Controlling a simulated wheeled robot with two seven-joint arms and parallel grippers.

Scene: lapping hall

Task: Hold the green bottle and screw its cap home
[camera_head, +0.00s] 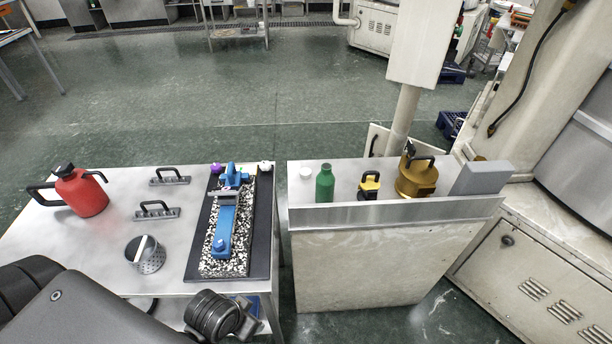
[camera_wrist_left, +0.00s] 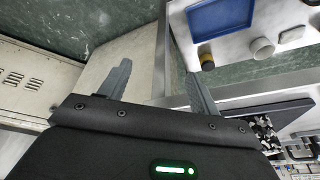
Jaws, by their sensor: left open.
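The green bottle (camera_head: 325,185) stands upright on the narrow metal-topped cabinet to the right of the workbench. Its narrow top looks green, with no separate cap clearly visible on it. In the head view my left arm is low at the front left, well away from the bottle. The bottle is not recognisable in the wrist view. My right gripper is not in view.
On the cabinet top (camera_head: 390,205), a yellow-black handled item (camera_head: 369,186), a brass pot (camera_head: 416,177) and a grey block (camera_head: 482,178) stand right of the bottle. The bench (camera_head: 105,235) holds a red can (camera_head: 80,191) and a blue fixture (camera_head: 223,225). A gap separates bench and cabinet.

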